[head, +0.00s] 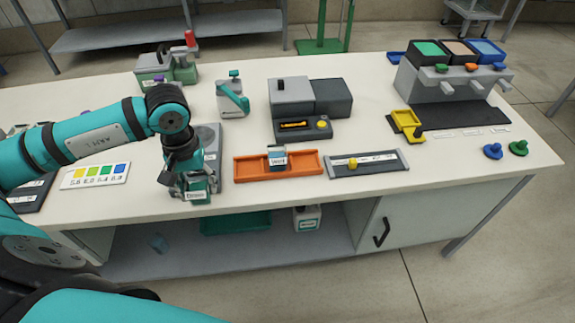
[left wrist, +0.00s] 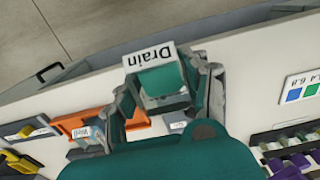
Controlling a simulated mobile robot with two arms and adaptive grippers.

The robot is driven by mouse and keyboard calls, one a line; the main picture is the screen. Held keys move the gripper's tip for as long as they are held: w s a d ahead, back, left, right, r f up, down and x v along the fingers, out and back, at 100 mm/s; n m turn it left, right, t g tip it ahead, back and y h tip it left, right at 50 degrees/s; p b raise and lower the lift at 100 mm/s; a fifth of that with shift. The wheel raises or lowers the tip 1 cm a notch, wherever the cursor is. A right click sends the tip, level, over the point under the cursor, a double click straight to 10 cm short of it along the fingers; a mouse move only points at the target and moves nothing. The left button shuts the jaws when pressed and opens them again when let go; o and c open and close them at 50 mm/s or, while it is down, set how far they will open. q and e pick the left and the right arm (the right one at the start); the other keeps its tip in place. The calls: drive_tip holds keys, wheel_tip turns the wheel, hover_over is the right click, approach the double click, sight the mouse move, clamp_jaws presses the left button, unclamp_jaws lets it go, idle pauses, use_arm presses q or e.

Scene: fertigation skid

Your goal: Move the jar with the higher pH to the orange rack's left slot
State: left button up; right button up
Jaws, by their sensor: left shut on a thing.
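My left gripper (head: 194,184) is shut on a jar labelled "Drain" (head: 196,195), near the table's front edge and left of the orange rack. In the left wrist view the Drain jar (left wrist: 160,78) sits between the fingers (left wrist: 165,95), its white label readable and its contents teal. The orange rack (head: 250,169) lies on the table. A second jar (head: 277,155) with a white label stands around its middle; in the left wrist view that label seems to read "Well" (left wrist: 84,132). My right gripper is not in view.
A colour chart (head: 95,175) with pH numbers lies left of my gripper. A grey tray (head: 367,164) with a yellow knob lies right of the orange rack. A dark grey device (head: 310,100) stands behind the rack.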

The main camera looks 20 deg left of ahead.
use_arm(q)
drive_tip(key=w+d+p, duration=0.1)
drive_tip(key=w, duration=0.4)
drive_tip(key=w+d+f+p, duration=0.1)
drive_tip(key=w, duration=0.4)
drive_tip(key=w+d+p, duration=0.1)
drive_tip(key=w, duration=0.4)
drive_tip(key=shift+f+p, duration=0.25)
drive_tip(key=shift+p, duration=0.15)
drive_tip(key=shift+w+f, duration=0.1)
drive_tip(key=shift+w, duration=0.25)
wheel_tip(320, 180, down, 3)
drive_tip(key=shift+f+p, duration=0.15)
drive_tip(key=shift+p, duration=0.55)
drive_tip(key=shift+s, duration=0.1)
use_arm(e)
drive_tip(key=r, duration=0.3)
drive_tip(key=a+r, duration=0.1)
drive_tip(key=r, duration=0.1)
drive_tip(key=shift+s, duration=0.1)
use_arm(q)
drive_tip(key=shift+f, duration=0.2)
drive_tip(key=o, duration=0.9)
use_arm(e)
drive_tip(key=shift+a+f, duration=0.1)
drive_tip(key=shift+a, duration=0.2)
